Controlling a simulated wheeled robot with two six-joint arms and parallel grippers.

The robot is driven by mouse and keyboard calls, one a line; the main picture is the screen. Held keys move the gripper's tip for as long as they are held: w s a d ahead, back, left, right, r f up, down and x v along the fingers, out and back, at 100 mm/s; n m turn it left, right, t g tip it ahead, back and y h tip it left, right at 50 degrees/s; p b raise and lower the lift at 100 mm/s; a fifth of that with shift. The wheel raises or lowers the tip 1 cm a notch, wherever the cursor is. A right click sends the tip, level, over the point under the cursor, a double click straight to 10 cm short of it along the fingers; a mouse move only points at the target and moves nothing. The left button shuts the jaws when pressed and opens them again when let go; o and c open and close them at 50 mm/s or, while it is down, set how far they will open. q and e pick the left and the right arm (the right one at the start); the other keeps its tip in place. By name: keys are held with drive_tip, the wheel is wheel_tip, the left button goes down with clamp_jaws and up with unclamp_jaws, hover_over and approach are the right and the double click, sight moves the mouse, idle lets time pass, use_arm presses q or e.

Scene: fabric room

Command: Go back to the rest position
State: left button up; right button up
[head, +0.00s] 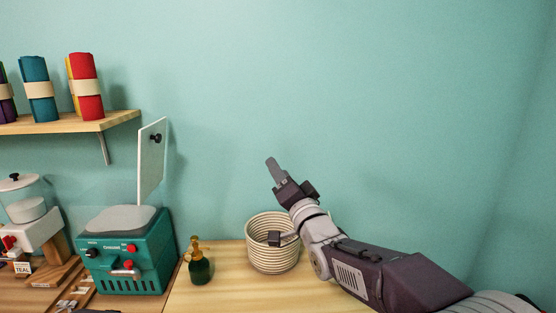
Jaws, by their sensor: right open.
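My right arm reaches in from the lower right, and its gripper (285,182) is raised in front of the bare wall, above the woven basket (266,263). The gripper is open, with one grey finger pointing up and left, and I see nothing held in it. A small dark and grey piece shows at the basket's mouth; I cannot tell whether it is part of my arm or a separate thing. My left gripper does not show clearly in this view.
A green bottle with a gold top (200,268) stands left of the basket. Further left are a teal machine (126,262) with its white lid (151,160) raised and a glass-topped dispenser (28,215). A shelf (75,124) holds fabric rolls.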

drive_tip(key=d+f+g+h+p, duration=0.3)
drive_tip(key=d+f+h, duration=0.2)
drive_tip(key=d+f, duration=0.5)
drive_tip(key=s+d+f+g+h+p, duration=0.1)
drive_tip(key=s+d+f+g, duration=0.25)
drive_tip(key=f, duration=0.25)
drive_tip(key=s+d+f+g+h, duration=0.1)
drive_tip(key=s+d+f+g, duration=0.15)
drive_tip(key=s+f, duration=0.3)
drive_tip(key=s+f+n+g, duration=0.2)
drive_tip(key=s+f+g, duration=0.2)
drive_tip(key=s, duration=0.6)
drive_tip(key=s+d+f+n+g, duration=0.1)
drive_tip(key=s+f+n+g, duration=0.2)
drive_tip(key=s+f, duration=0.6)
drive_tip(key=shift+s+g+h, duration=0.3)
drive_tip(key=shift+s+g, duration=0.35)
drive_tip(key=shift+g, duration=0.35)
